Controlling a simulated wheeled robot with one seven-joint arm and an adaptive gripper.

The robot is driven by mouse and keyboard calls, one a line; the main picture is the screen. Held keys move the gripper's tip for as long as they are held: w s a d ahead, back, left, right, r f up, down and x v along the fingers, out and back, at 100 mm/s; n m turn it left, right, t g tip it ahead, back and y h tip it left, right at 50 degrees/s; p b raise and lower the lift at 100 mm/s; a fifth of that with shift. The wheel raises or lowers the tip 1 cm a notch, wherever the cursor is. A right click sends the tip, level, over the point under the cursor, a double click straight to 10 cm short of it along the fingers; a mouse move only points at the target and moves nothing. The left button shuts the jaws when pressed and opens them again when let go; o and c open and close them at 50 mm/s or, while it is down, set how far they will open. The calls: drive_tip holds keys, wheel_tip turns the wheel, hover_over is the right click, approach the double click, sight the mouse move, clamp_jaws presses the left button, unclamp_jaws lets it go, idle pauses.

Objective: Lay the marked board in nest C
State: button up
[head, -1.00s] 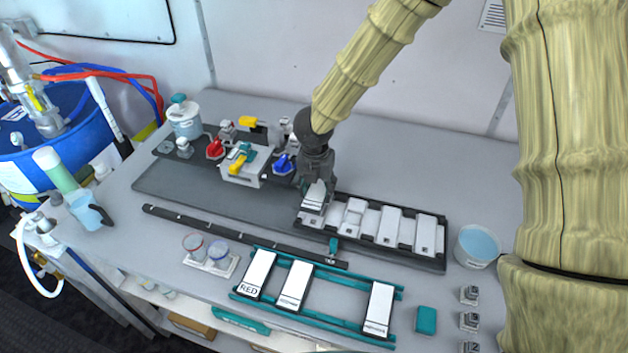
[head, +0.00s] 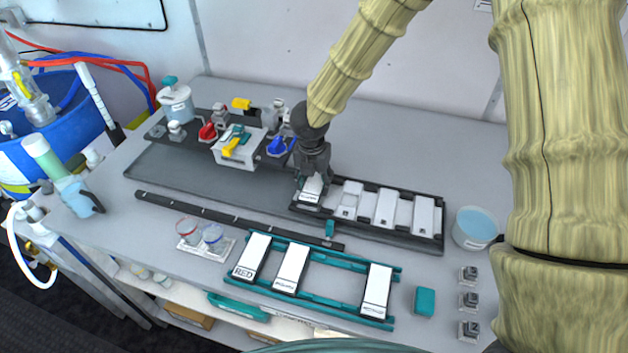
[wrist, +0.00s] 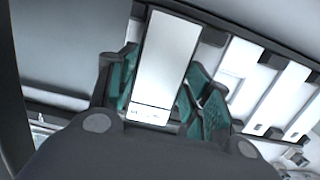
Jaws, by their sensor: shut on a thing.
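My gripper (head: 312,181) is shut on a white board (head: 312,188) with small dark print near one end. The wrist view shows this board (wrist: 165,62) between the teal finger pads (wrist: 160,90). In the head view it is at the left end of a dark tray (head: 297,208), over or in the leftmost place; I cannot tell whether it touches the tray floor. Several white pieces lie in a row in the tray to its right. No nest letters are readable. A teal rack (head: 335,308) in front holds three white boards, one marked RED (head: 252,258), with a gap before the rightmost (head: 377,289).
A long dark bar (head: 235,219) lies between tray and rack. A bucket (head: 475,228) stands right of the tray. A white block with coloured valves (head: 238,150) is behind left. A teal block (head: 425,301) is front right.

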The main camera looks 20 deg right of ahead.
drive_tip(key=shift+f+b, duration=0.4)
drive_tip(key=shift+f, duration=0.15)
drive_tip(key=o, duration=1.1)
drive_tip(key=o, duration=0.4)
drive_tip(key=shift+w+r+p, duration=0.1)
drive_tip(key=shift+r+p, duration=2.9)
drive_tip(key=shift+r, duration=1.1)
